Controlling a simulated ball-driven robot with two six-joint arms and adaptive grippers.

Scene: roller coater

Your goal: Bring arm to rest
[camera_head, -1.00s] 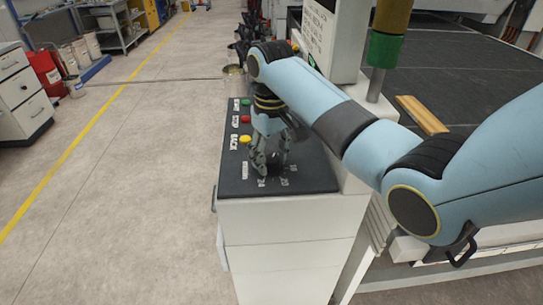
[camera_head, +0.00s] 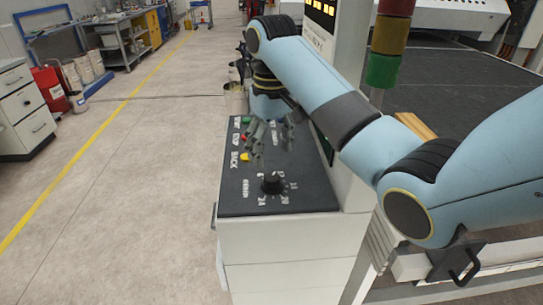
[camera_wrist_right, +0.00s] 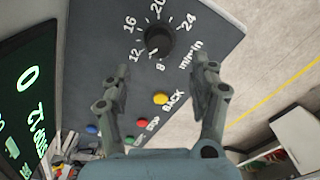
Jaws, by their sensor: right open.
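My right arm (camera_head: 335,105) reaches in from the right in the head view, over the control panel (camera_head: 235,205). My right gripper (camera_head: 272,135) is open and empty above the panel, farther back than the black speed knob (camera_head: 271,183). The knob stands clear of the fingers. In the right wrist view the two fingers (camera_wrist_right: 163,85) are spread apart, with the knob (camera_wrist_right: 159,40) beyond the fingertips. The yellow button (camera_wrist_right: 160,99) and other coloured buttons show between and below the fingers. My left gripper is not in view.
A signal tower (camera_head: 384,70) stands right of the panel, beside my arm. A lit display (camera_wrist_right: 28,105) is near the gripper in the wrist view. The dark conveyor bed (camera_head: 460,85) lies at the right. The floor (camera_head: 130,190) left of the panel is clear.

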